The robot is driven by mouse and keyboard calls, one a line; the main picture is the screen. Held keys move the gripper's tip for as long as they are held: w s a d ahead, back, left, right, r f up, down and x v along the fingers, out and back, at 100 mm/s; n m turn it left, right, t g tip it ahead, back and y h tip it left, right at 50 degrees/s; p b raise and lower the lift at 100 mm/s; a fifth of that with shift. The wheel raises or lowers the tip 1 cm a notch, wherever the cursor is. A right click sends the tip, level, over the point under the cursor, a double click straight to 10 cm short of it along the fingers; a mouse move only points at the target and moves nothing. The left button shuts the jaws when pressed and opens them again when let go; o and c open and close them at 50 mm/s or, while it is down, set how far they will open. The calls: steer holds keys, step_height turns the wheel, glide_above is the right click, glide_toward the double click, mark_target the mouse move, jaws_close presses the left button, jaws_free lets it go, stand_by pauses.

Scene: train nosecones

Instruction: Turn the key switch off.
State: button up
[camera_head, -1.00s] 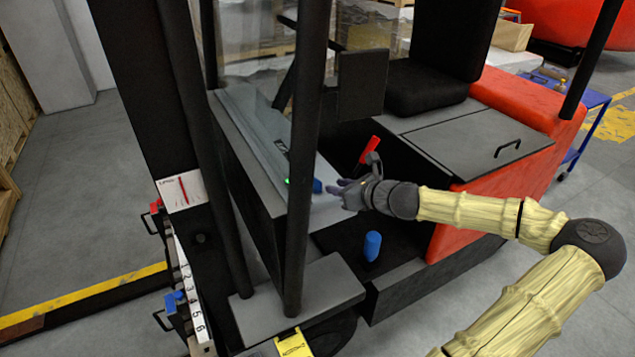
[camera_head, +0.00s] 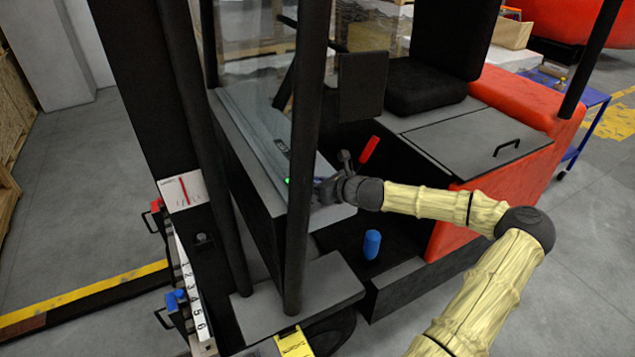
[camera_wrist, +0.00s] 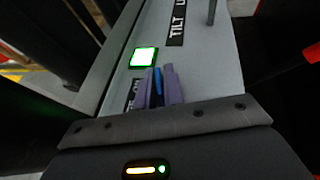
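In the head view my gripper (camera_head: 325,187) is at the console and mostly hides the key switch. A square green lamp (camera_wrist: 143,57) is lit just beyond it. A dark label (camera_wrist: 135,92) beside the fingers is partly hidden; its end reads "ON".
A black label reading "TILT" (camera_wrist: 176,28) and a grey lever lie farther along the console. A red-handled lever (camera_head: 369,149) stands close behind my wrist. A black post (camera_head: 301,150) rises in front of the console. A blue cylinder (camera_head: 372,244) stands on the footwell floor.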

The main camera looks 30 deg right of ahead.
jaws_close()
